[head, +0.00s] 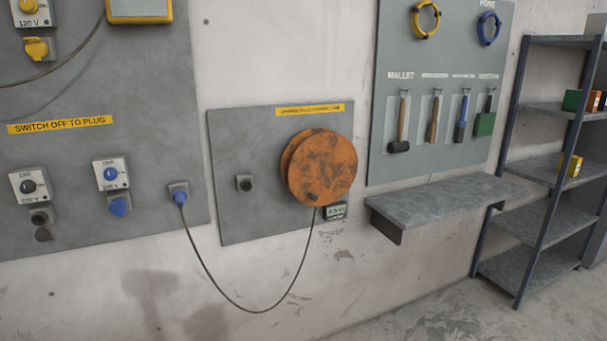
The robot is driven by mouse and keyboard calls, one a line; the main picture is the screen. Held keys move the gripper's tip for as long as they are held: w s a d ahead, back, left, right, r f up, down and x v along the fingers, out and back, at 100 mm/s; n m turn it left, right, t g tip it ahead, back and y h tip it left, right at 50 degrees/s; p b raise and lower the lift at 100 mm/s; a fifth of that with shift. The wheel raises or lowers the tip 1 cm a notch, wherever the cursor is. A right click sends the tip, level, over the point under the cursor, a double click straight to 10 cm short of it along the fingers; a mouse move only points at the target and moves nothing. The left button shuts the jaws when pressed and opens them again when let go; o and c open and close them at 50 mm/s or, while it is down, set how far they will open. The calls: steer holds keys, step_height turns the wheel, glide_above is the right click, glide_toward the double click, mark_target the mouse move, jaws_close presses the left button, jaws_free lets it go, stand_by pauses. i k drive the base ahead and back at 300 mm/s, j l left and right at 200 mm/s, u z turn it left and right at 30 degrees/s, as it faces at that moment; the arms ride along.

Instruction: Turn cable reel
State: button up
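The cable reel (323,168) is a round orange disc with dark worn patches, mounted on a grey wall panel (235,215). A small dark knob or handle (313,197) shows near its lower edge. A dark cable (250,311) hangs in a loop from below the reel to a blue plug (180,197) in a socket on the left panel. My gripper is not in view.
A grey shelf (445,200) juts from the wall right of the reel, below a tool board (430,158) with a mallet and other tools. A metal rack (545,170) stands far right. Switches and sockets fill the left panel (85,160). Bare floor (450,300) shows at lower right.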

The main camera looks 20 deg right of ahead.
mark_target(319, 166)
steer(key=z, duration=0.45)
steer(key=i+l+u, duration=0.15)
steer(key=i+l, duration=1)
steer(key=i, duration=0.15)
